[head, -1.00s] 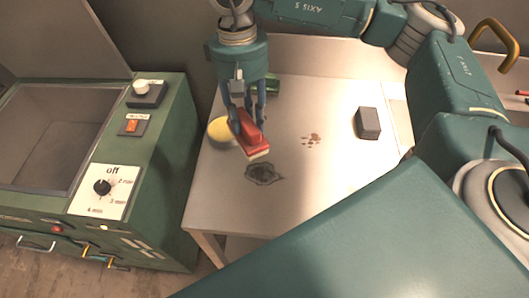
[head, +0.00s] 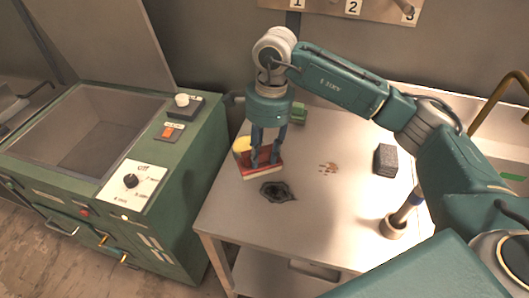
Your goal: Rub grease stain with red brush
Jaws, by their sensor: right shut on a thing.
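My right gripper (head: 265,160) points down and is shut on the red brush (head: 250,170), which has a pale bristle edge along its lower side. The brush is at or just above the table top, up and left of the dark grease stain (head: 278,191), and does not cover it. A smaller brown speckled stain (head: 328,168) lies farther right on the table. A yellow round thing (head: 241,147) is partly hidden behind the brush and gripper. My left gripper is not in view.
The table (head: 300,235) also holds a grey block (head: 386,160), a green thing (head: 299,113) at the back and a round-based upright tool (head: 394,226) at the right. The green vacuum chamber (head: 195,190) stands left, lid raised. The front of the table is clear.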

